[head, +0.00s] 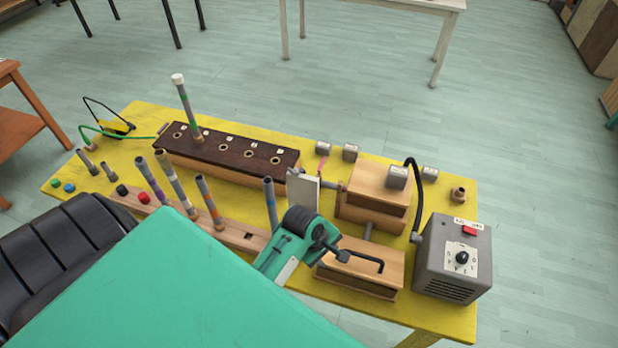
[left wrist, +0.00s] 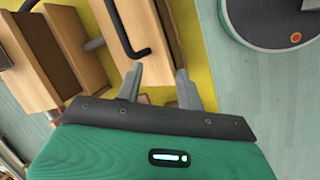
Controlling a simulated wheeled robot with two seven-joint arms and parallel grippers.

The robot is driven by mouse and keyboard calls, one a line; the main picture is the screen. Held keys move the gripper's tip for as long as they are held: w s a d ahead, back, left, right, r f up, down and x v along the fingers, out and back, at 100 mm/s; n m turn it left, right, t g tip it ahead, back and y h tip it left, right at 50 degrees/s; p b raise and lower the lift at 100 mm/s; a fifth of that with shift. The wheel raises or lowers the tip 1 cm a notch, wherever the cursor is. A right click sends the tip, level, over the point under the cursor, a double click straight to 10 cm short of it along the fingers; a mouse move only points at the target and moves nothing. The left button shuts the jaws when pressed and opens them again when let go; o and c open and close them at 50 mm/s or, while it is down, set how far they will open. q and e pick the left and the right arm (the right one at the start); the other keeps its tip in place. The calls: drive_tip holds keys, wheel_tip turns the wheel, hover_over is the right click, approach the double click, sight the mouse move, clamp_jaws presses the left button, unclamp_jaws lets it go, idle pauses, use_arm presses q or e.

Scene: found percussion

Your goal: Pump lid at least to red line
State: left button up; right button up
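The pump is a low wooden box whose light wooden lid (head: 362,262) carries a black bent handle (head: 372,262). It stands at the front right of the yellow table (head: 450,200). My left gripper (head: 334,250) is beside the handle's left end in the head view. In the left wrist view its two grey fingers (left wrist: 158,86) are spread apart, with nothing seen held between them. The handle (left wrist: 127,35) is ahead of the fingers there, over the lid (left wrist: 150,55). I cannot make out a red line. My right gripper is not in view.
A larger wooden box (head: 378,190) stands behind the pump, joined by a grey pipe (head: 368,231). A grey box with a knob (head: 455,258) stands close on the right. Coloured tubes (head: 175,183) stand in a rack on the left, before a dark holed block (head: 225,152).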

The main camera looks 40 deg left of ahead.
use_arm(q)
drive_tip(key=s+a+f+m+y+b, duration=0.1)
drive_tip(key=s+f+m, duration=0.5)
drive_tip(key=f+m, duration=0.3)
drive_tip(key=shift+s+f, duration=0.4)
drive_tip(key=shift+f, duration=0.05)
drive_tip(key=shift+a, duration=0.1)
idle(0.7)
drive_tip(key=s+a+r+m+y, duration=0.1)
drive_tip(key=s+r+m, duration=0.3)
drive_tip(key=r, duration=0.5)
drive_tip(key=s+r+m, duration=0.4)
drive_tip(key=r, duration=0.5)
wheel_tip(320, 180, down, 35)
drive_tip(key=b, duration=0.4)
drive_tip(key=s+a+f+g+b, duration=0.1)
drive_tip(key=s+a+f+b, duration=0.2)
drive_tip(key=s+f, duration=1.7)
wheel_tip(320, 180, down, 3)
drive_tip(key=shift+a+g, duration=0.2)
drive_tip(key=shift+g, duration=0.2)
